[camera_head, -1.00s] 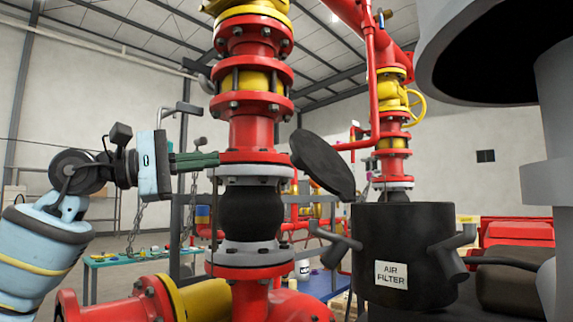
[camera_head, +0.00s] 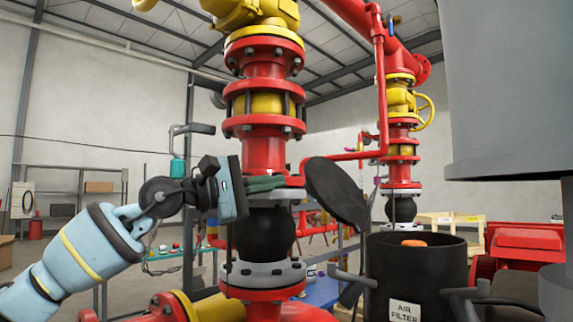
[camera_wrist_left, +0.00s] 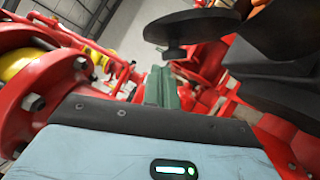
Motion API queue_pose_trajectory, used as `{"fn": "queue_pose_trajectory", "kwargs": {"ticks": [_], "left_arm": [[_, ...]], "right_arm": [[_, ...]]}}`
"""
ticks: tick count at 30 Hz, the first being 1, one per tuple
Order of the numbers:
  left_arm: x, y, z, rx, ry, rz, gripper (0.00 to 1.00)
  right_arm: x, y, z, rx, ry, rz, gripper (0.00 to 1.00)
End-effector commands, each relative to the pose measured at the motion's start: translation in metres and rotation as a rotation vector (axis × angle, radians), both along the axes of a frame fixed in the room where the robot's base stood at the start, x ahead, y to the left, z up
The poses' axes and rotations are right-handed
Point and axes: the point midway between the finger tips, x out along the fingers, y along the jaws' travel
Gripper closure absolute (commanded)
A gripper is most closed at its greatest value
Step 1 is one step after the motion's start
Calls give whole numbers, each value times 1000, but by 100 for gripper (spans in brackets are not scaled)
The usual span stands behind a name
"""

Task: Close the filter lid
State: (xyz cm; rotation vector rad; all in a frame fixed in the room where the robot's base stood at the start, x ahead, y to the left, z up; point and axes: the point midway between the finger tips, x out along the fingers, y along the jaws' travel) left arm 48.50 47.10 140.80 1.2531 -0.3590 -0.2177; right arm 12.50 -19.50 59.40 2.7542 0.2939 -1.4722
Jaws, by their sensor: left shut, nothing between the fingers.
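The black round filter lid (camera_head: 336,193) stands open, tilted, up and left of the filter's mouth. The black cylindrical air filter housing (camera_head: 415,275) carries a label reading AIR FILTER, and its top is uncovered. An orange part (camera_head: 413,242) shows inside it. My left gripper (camera_head: 280,183) is shut and empty, its green fingers pointing right, just left of the lid in the picture; contact cannot be told. In the left wrist view the shut fingers (camera_wrist_left: 160,88) show below and left of a dark disc that looks like the lid (camera_wrist_left: 190,25). My right gripper is not in view.
A red pipe column (camera_head: 265,150) with a black rubber joint (camera_head: 265,233) stands close by my left gripper. A large grey cylindrical body (camera_head: 515,90) fills the upper right. Red flanged pipes crowd the lower middle. Shelving (camera_head: 75,190) stands far back left.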

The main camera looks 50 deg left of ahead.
Motion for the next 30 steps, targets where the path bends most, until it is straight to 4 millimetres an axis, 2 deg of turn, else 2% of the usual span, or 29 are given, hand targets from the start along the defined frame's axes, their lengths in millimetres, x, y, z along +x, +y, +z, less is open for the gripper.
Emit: {"fn": "queue_pose_trajectory", "kwargs": {"ticks": [6, 12, 30], "left_arm": [[11, -23, 9, 4, 1, 2, 100], [16, -33, 12, 2, 0, 1, 100], [16, -37, 16, 19, 1, 0, 100]], "right_arm": [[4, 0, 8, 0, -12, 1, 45], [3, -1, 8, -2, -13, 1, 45], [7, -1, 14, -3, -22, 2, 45]]}}
